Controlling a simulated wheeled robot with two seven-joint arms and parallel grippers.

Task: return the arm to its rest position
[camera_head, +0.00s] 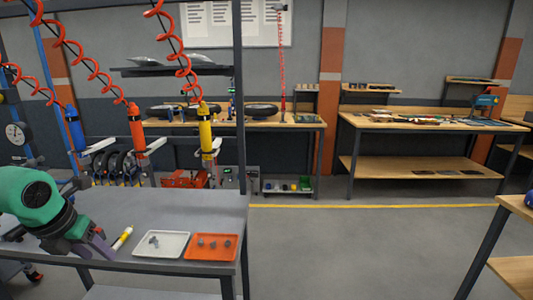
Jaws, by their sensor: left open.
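My left gripper (103,246) reaches in from the left over the front left of the grey table (190,207). Its green arm link shows behind it. The gripper is open, and nothing shows between its fingers. A small yellow-and-white tube-shaped item (122,238) lies on the table just right of the gripper, close to the fingers; I cannot tell whether they touch. My right gripper is not in view.
A white tray (143,251) with small grey parts and an orange tray (200,256) with several grey parts sit right of the gripper. Blue, orange and yellow tools (206,135) hang on coiled red hoses above the table's back. Open floor (350,245) lies to the right.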

